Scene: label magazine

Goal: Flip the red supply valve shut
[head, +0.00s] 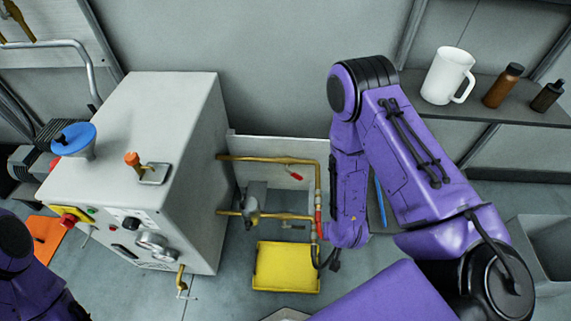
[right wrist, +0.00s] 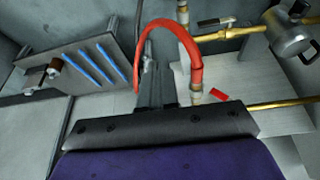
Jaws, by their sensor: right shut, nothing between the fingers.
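The red supply valve shows as a small red lever (head: 296,176) under the upper brass pipe, right of the white machine. It slants down to the right from the pipe. In the right wrist view a small red piece (right wrist: 217,95), apparently this lever, lies just beyond my gripper's dark housing. My right gripper (right wrist: 157,85) is shut and empty, its dark fingers beside a red hose and apart from the lever. In the head view my right arm hides the fingers. My left gripper is out of view; only part of that arm shows at lower left.
The red hose (right wrist: 190,50) arches close to my right fingers. A lower brass pipe (head: 285,216) runs above a yellow bin (head: 285,268). The white machine (head: 175,100) stands left. A shelf (head: 490,105) at right holds a white mug (head: 445,75) and two bottles.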

